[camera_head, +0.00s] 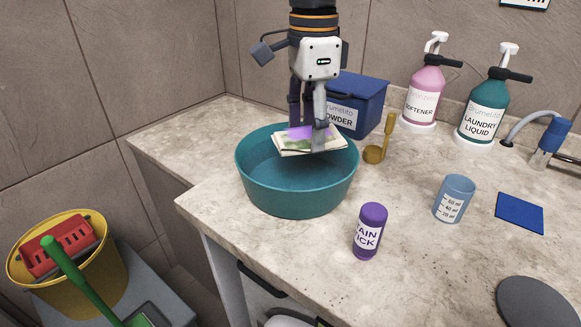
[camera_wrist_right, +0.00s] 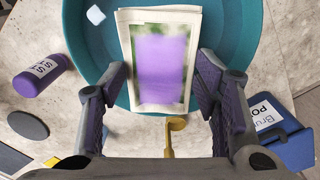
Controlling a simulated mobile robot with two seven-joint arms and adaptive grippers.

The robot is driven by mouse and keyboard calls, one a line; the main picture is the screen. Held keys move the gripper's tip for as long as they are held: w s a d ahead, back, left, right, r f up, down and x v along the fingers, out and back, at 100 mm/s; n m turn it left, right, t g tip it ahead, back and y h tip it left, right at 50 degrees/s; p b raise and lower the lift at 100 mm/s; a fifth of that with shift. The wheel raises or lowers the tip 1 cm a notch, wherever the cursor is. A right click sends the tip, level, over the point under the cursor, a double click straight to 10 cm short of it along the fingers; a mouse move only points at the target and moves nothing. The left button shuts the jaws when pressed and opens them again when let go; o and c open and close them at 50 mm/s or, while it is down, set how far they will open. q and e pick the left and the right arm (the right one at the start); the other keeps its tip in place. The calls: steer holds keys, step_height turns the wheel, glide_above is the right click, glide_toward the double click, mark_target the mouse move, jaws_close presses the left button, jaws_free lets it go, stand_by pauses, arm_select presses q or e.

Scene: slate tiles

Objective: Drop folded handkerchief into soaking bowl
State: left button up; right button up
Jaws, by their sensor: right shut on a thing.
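The folded handkerchief (camera_head: 296,149), cream with a purple and green print, is held above the back part of the soaking bowl's opening. It also shows face-on in the right wrist view (camera_wrist_right: 161,65). The teal soaking bowl (camera_head: 290,200) stands on the counter near its front-left corner; its wall also shows in the right wrist view (camera_wrist_right: 88,48). My right gripper (camera_head: 307,125) points down and is shut on the handkerchief, with a finger at each side of it in the right wrist view (camera_wrist_right: 163,72). My left gripper is out of view.
A blue powder box (camera_head: 365,98) stands close behind the bowl, with a mustard scoop (camera_head: 375,154) at right. A purple stain stick (camera_head: 369,231) and measuring cup (camera_head: 454,199) stand in front and right. Pump bottles (camera_head: 423,95) line the back. A yellow bucket (camera_head: 95,285) is lower left.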

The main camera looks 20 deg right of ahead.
steer(key=shift+f, duration=0.7)
steer(key=o, duration=1.2)
steer(key=shift+r, duration=0.1)
step_height(320, 180, up, 12)
